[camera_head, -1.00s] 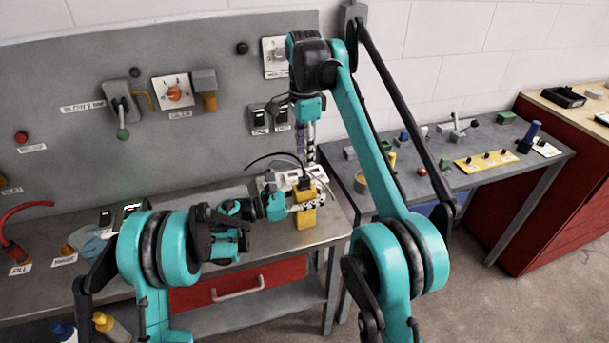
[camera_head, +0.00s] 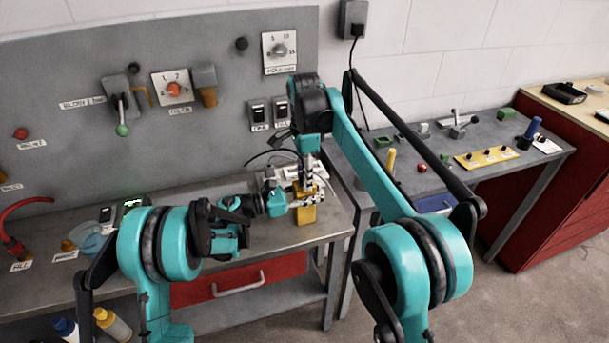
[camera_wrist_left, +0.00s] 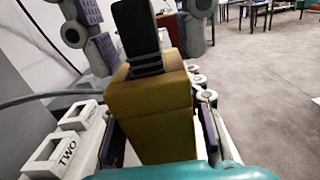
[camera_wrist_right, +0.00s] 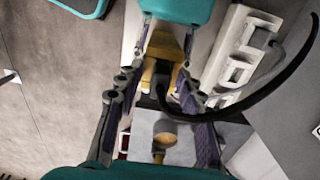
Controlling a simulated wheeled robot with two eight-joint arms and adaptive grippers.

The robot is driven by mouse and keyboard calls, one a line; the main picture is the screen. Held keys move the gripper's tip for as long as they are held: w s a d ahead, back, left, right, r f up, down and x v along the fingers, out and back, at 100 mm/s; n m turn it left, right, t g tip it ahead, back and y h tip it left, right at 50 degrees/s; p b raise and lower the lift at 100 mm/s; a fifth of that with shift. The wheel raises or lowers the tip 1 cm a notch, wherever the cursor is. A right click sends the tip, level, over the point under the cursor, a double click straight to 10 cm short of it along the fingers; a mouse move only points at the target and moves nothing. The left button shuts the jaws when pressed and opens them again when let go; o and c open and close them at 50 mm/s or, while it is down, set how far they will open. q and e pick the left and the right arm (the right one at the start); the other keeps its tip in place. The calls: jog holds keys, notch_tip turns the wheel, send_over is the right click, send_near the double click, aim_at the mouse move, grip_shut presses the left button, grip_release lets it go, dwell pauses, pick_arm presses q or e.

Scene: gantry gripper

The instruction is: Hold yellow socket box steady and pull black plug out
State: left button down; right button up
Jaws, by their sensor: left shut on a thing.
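The yellow socket box (camera_head: 306,215) stands upright near the right end of the grey workbench. It also shows large in the left wrist view (camera_wrist_left: 155,115). My left gripper (camera_head: 308,199) is shut on the box from the left. The black plug (camera_wrist_left: 137,35) stands upright in the box's top. My right gripper (camera_head: 312,172) points down from above, with its fingers on both sides of the plug. In the left wrist view the fingers stand apart, with a gap visible on the right. The right wrist view shows the yellow box (camera_wrist_right: 163,45) and a black cable (camera_wrist_right: 285,75).
White labelled blocks (camera_wrist_left: 68,150) stand close beside the box. A grey panel (camera_head: 215,130) with switches rises behind the bench. A side table (camera_head: 470,180) with several small parts and a red cabinet (camera_head: 540,210) stand to the right.

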grip_shut()
jog(key=shift+r, duration=0.1)
jog(key=shift+r, duration=1.45)
jog(key=shift+r, duration=0.1)
jog(key=shift+r, duration=1.4)
pick_arm(q)
jog(key=c, duration=0.9)
grip_release()
